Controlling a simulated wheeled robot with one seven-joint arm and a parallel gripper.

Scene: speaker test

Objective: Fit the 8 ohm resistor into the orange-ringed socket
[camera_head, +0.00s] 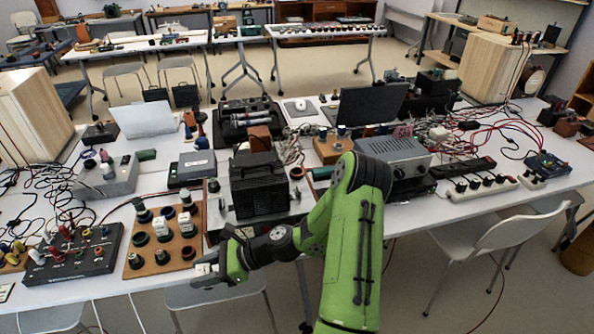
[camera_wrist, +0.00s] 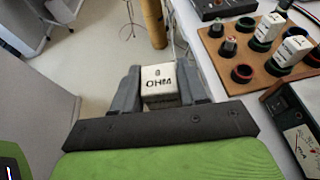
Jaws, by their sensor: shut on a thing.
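My gripper (camera_head: 210,271) is shut on a white block, the 8 ohm resistor (camera_wrist: 160,84). The wrist view shows "OHM" on its face, with a small mark above that looks like 8. In the head view my gripper is at the table's front edge, just right of the wooden socket board (camera_head: 150,270) and apart from it. The board also shows at the upper right of the wrist view (camera_wrist: 258,82). It carries several dark sockets with coloured rings, and some hold white blocks or dark knobbed parts. I cannot tell which ring is orange. The resistor's lower end is hidden.
A black switch box (camera_head: 75,258) with cables lies left of the board. A white chair (camera_head: 490,238) is at the right. Open floor lies before the table edge.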

